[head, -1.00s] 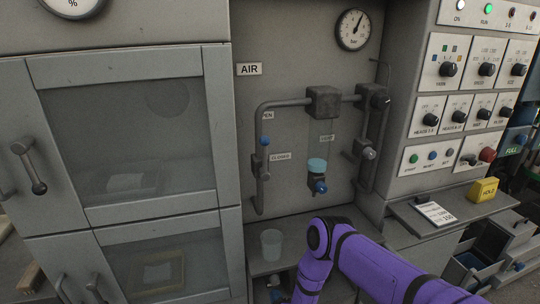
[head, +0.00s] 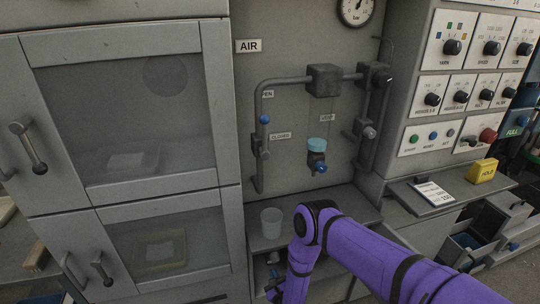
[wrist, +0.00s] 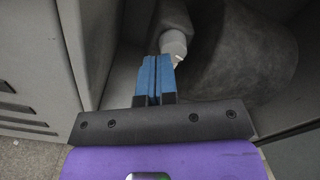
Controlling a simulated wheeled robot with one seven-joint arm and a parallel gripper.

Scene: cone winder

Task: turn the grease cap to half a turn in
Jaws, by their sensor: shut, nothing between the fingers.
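In the wrist view, my gripper (wrist: 155,68) has its two blue fingers pressed together with nothing between them. Just ahead and to the right of the tips is a pale, rounded cap-like part (wrist: 174,43) on the end of a grey stem, which looks like the grease cap. A small light tab shows at its lower edge. I cannot tell whether the fingertips touch it, nor read any turn mark. In the head view, my purple arm reaches down in front of the shelf; the low space there is mostly hidden.
In the wrist view, a large grey round body (wrist: 245,65) stands right behind the cap, with a grey panel (wrist: 85,45) close on the left.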

